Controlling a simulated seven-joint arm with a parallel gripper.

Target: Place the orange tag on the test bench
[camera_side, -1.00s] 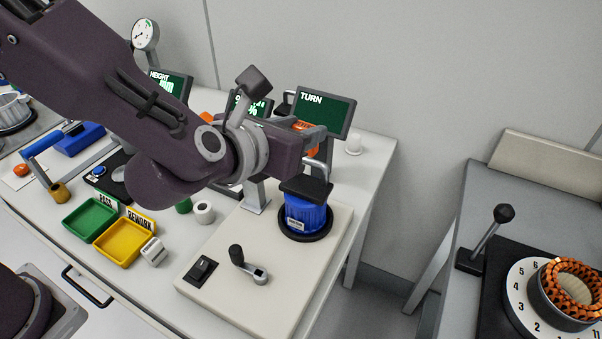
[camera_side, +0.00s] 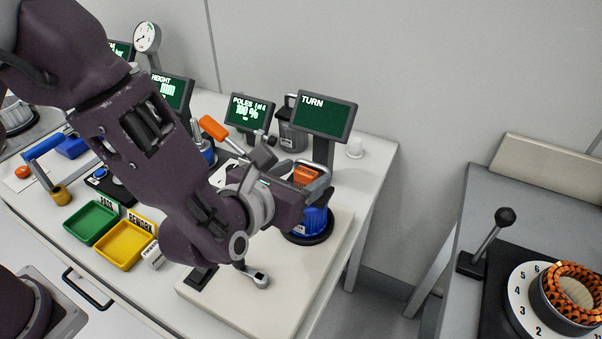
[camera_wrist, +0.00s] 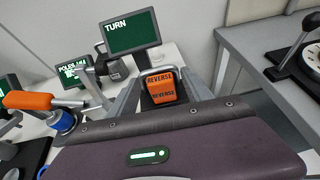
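The orange tag (camera_side: 306,175), printed REVERSE, is between the fingers of my gripper (camera_side: 312,182). In the wrist view the tag (camera_wrist: 162,87) shows its lettered face, with a grey finger on each side. My gripper is shut on it, above the blue cylinder (camera_side: 316,220) in the round black holder on the test bench plate (camera_side: 330,250). My gripper hides part of the cylinder's top. I cannot tell whether the tag touches anything below it.
The TURN screen (camera_side: 326,115) stands just behind my gripper. The POLES screen (camera_side: 249,112), an orange-handled tool (camera_side: 213,127) and a dark canister (camera_side: 292,135) are nearby. A crank (camera_side: 257,278) is at the plate's front. Green (camera_side: 92,220) and yellow (camera_side: 122,246) trays lie left.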

